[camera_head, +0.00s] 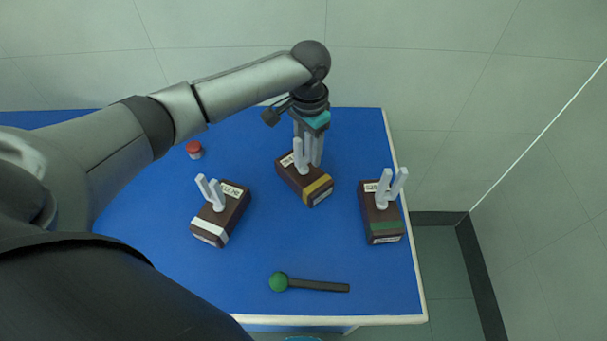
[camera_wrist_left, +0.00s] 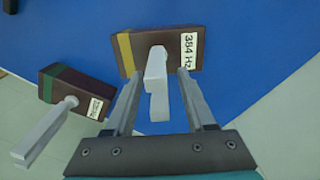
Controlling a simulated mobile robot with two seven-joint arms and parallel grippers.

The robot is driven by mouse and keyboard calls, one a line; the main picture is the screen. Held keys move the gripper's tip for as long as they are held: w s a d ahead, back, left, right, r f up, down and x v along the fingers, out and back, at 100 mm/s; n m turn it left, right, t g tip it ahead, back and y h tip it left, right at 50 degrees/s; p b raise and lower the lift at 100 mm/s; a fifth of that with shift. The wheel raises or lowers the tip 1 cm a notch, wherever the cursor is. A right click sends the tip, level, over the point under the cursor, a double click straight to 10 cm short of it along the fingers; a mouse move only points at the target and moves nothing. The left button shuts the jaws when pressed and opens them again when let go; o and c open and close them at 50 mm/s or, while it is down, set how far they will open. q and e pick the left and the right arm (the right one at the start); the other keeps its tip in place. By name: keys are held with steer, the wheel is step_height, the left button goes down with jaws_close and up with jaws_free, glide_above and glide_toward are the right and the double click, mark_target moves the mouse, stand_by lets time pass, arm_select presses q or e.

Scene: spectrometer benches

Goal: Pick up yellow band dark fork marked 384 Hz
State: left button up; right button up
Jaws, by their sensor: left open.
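The yellow band dark fork (camera_head: 316,189) stands upright near the middle of the blue table, a brown box with a grey two-pronged fork on top. In the left wrist view its box (camera_wrist_left: 148,50) shows the yellow band and a label reading 384 Hz. Its grey prongs (camera_wrist_left: 157,84) stand between the two fingers of my left gripper (camera_wrist_left: 162,95), with gaps on both sides. The left gripper is open and comes down from above; in the head view its fingers (camera_head: 308,145) are just behind and beside the prongs. My right gripper is not in view.
A white band fork box (camera_head: 212,231) stands to the left and a green band fork box (camera_head: 383,226) to the right. A mallet with a green head (camera_head: 278,282) lies near the front edge. A red-topped small jar (camera_head: 194,150) stands at the back left.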

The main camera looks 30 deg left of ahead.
mark_target(307, 157)
arm_select(q)
steer(key=shift+f, duration=1.5)
steer(key=shift+c, duration=0.2)
jaws_close()
steer(key=shift+r, duration=0.1)
